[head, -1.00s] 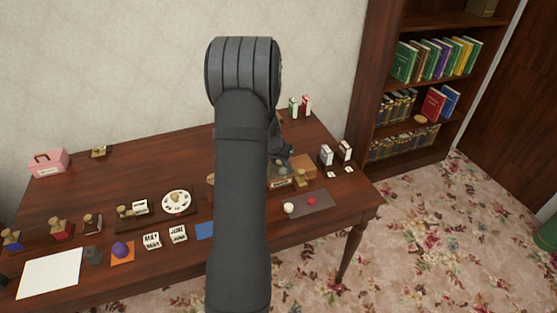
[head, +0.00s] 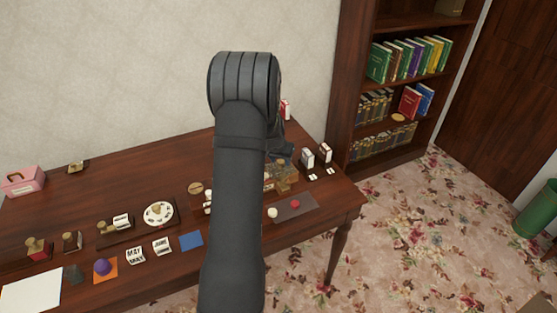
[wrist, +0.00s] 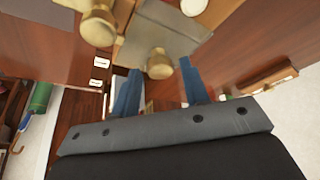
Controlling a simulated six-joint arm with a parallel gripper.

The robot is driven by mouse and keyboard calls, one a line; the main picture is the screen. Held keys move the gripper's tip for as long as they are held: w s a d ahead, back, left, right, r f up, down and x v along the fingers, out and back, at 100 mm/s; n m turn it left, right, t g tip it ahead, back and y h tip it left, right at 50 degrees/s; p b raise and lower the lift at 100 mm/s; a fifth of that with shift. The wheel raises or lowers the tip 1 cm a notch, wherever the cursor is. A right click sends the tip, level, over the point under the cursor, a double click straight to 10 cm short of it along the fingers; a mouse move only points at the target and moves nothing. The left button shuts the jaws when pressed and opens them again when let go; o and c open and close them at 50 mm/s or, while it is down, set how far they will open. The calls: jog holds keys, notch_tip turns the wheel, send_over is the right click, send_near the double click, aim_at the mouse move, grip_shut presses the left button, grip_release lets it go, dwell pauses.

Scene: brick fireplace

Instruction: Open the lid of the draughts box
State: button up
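A small wooden box (head: 286,184) with brass-coloured parts stands on the desk, just right of my arm in the head view. It may be the draughts box, but my arm hides much of that spot, and I cannot tell its lid. In the wrist view, my gripper (wrist: 160,67) is open, with two blue fingers apart. A rounded brass knob (wrist: 158,64) shows between and just beyond the fingertips, with no visible grip on it. Another brass knob (wrist: 97,27) is to the left, and a flat grey piece (wrist: 160,36) lies behind them. My fingertips are hidden in the head view.
The desk (head: 120,190) holds stamps, cards and a white dial (head: 158,213). Small upright boxes (head: 308,158) stand right of my arm. A bookcase (head: 345,120) is beyond the desk's right end.

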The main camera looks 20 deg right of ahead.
jog(key=shift+o, duration=0.2)
jog(key=shift+r, duration=0.1)
jog(key=v, duration=1.7)
jog(key=x, duration=1.7)
